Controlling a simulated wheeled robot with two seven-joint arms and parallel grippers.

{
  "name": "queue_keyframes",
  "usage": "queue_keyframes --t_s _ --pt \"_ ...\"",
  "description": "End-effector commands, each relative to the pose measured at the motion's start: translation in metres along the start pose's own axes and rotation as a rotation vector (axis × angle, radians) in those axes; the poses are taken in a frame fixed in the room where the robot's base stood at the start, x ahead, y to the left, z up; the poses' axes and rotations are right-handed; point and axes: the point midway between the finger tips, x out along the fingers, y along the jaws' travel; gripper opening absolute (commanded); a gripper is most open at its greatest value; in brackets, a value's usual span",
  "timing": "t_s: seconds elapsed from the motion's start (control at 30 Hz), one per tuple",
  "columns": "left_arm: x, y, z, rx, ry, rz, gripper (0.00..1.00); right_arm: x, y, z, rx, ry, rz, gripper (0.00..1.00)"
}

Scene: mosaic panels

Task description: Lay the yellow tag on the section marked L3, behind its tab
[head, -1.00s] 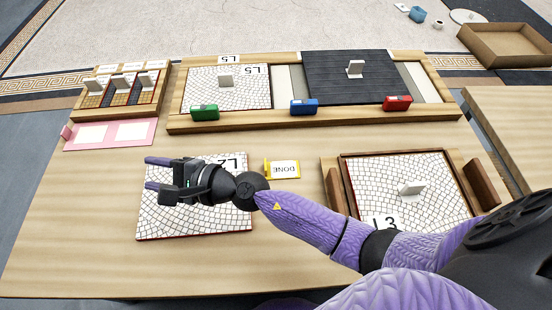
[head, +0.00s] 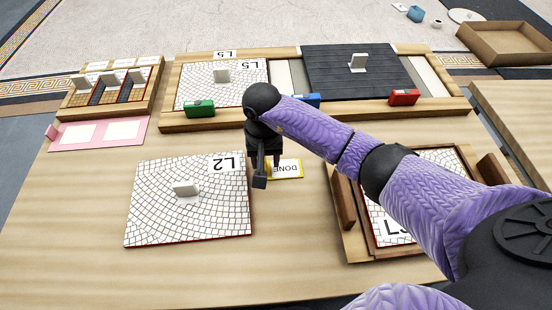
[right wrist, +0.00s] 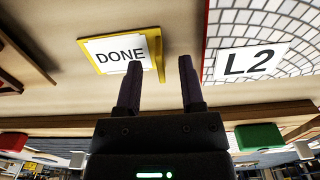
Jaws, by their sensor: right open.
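The yellow tag (head: 285,169), with a white face reading DONE, lies flat on the table just right of the L2 section. It also shows in the right wrist view (right wrist: 120,52), just left of the fingers. My right gripper (head: 268,172) is open and empty over the table, at the tag's left end; it also shows in the right wrist view (right wrist: 160,85). The L3 section (head: 383,215) sits in a wooden frame at the right; my right arm covers much of it, including its tab. My left gripper does not show.
The L2 section (head: 150,205) with an upright tab lies on the table. Behind are a wooden rack (head: 230,123) holding L5 and a dark panel (head: 325,75), with green (head: 200,109) and red (head: 403,97) blocks along its front. A pink card (head: 60,135) lies left.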

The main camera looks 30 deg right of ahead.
Motion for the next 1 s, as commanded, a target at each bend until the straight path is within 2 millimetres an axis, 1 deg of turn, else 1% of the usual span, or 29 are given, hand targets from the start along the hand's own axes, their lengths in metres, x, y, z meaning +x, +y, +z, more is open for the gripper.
queue_keyframes --t_s 0.03,0.27,0.3,0.37,0.4,0.5,0.9,0.97,1.0 --pt "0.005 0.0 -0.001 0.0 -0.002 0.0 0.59 0.008 0.0 0.0 0.0 -0.003 0.0 0.5" --pt "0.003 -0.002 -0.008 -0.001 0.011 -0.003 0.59 0.005 0.0 0.0 0.0 0.003 -0.002 0.5" --pt "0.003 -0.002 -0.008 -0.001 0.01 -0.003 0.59 0.005 0.0 0.0 0.0 0.003 -0.003 0.42" --pt "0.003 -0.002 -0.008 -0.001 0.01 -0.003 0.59 0.005 0.0 0.0 0.0 0.002 -0.003 0.29" --pt "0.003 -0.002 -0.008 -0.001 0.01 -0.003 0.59 0.005 0.0 0.0 0.0 0.002 -0.003 0.2" --pt "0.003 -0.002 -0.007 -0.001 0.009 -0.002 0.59 0.005 -0.001 0.0 0.0 0.002 -0.003 0.0" --pt "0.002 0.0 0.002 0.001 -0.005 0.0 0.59 0.004 -0.001 0.0 0.0 0.002 -0.003 0.0" --pt "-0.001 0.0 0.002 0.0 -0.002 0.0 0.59 -0.002 -0.001 -0.001 0.0 0.004 -0.004 0.0" --pt "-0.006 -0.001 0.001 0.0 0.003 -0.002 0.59 -0.011 0.0 -0.001 0.0 0.006 -0.004 0.0"
